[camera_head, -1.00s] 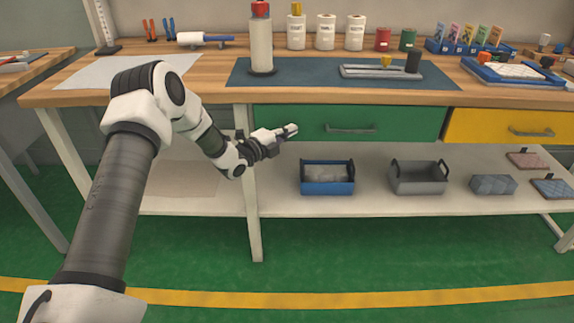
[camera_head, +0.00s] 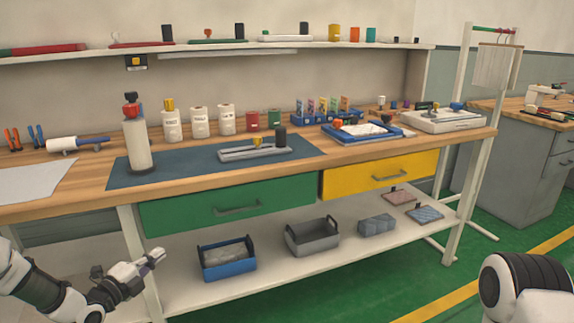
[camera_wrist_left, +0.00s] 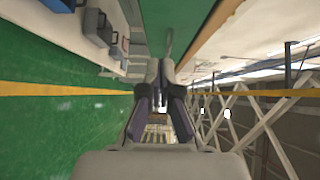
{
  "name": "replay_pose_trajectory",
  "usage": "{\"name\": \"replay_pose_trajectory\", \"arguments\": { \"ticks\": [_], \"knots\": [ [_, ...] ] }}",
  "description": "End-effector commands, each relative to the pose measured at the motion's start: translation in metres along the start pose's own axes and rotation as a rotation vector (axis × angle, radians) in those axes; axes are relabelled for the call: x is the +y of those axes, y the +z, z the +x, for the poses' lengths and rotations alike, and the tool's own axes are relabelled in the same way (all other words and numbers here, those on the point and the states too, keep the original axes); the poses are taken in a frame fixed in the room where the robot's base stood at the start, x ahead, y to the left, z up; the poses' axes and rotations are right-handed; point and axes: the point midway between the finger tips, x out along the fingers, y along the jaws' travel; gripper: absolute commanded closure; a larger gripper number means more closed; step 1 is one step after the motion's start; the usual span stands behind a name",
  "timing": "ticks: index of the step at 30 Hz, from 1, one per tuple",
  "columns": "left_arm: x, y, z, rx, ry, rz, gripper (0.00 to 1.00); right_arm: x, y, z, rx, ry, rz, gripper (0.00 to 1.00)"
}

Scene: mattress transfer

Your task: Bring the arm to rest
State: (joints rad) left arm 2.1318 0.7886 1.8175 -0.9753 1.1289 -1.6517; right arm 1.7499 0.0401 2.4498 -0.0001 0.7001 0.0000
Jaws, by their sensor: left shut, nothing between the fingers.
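My left gripper (camera_head: 152,260) is at the lower left of the head view, in front of the workbench's left front leg and below the green drawer (camera_head: 230,206). Its fingers are together and hold nothing. In the left wrist view the closed fingers (camera_wrist_left: 161,98) point away along the bench front, with nothing between them. Part of my right arm (camera_head: 520,290) shows at the lower right of the head view. Its gripper is out of the picture.
The workbench top (camera_head: 85,195) carries bottles, tools and trays. A blue bin (camera_head: 228,270) and a grey bin (camera_head: 312,248) stand on the lower shelf (camera_head: 275,270), close to the left gripper. Open green floor (camera_head: 350,300) lies in front. A yellow drawer (camera_head: 380,174) is shut.

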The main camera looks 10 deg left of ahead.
Motion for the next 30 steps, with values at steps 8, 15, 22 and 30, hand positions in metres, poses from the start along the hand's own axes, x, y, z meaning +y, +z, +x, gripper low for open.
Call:
{"name": "replay_pose_trajectory", "arguments": {
  "ticks": [8, 15, 22, 30],
  "knots": [
    [0.132, -0.152, -0.015, 0.183, 0.396, -0.104, 1.00, 0.000, 0.000, 0.000, 0.000, 0.000, 0.000, 0.60],
    [0.252, -0.260, -0.152, -0.138, 1.013, -0.644, 1.00, 0.000, 0.000, 0.000, 0.000, 0.000, 0.000, 0.60],
    [0.270, -0.275, -0.284, -0.906, 1.225, -1.118, 1.00, 0.000, 0.000, 0.000, 0.000, 0.000, 0.000, 0.60],
    [0.227, -0.267, -0.318, -1.405, 1.040, -1.446, 1.00, 0.000, 0.001, -0.039, -0.002, 0.000, 0.000, 0.60]
  ]
}}
